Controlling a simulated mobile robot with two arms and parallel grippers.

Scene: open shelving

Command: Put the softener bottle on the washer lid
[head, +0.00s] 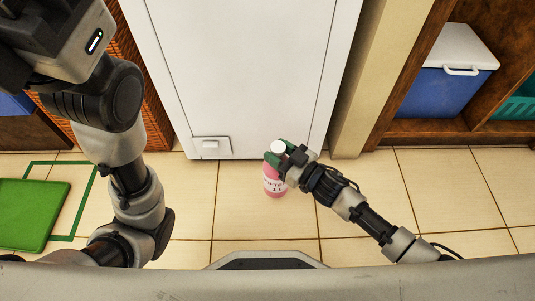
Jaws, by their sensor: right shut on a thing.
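The softener bottle (274,186) is pink with a white cap and a pale label with dark letters. It looks upright in front of the white washer (240,75), near its lower front edge. My right gripper (280,156) is shut on the bottle near its neck, reaching in from the right. I cannot tell whether the bottle touches the floor. The washer lid is not clearly in view; I see the front panel and a small hatch (210,147) at its lower left. My left arm fills the left side, and its gripper is not visible.
A wooden shelf (400,128) at the right holds a blue cooler with a white lid (440,92) and a teal basket (517,103). Floor tiles at the right are clear.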

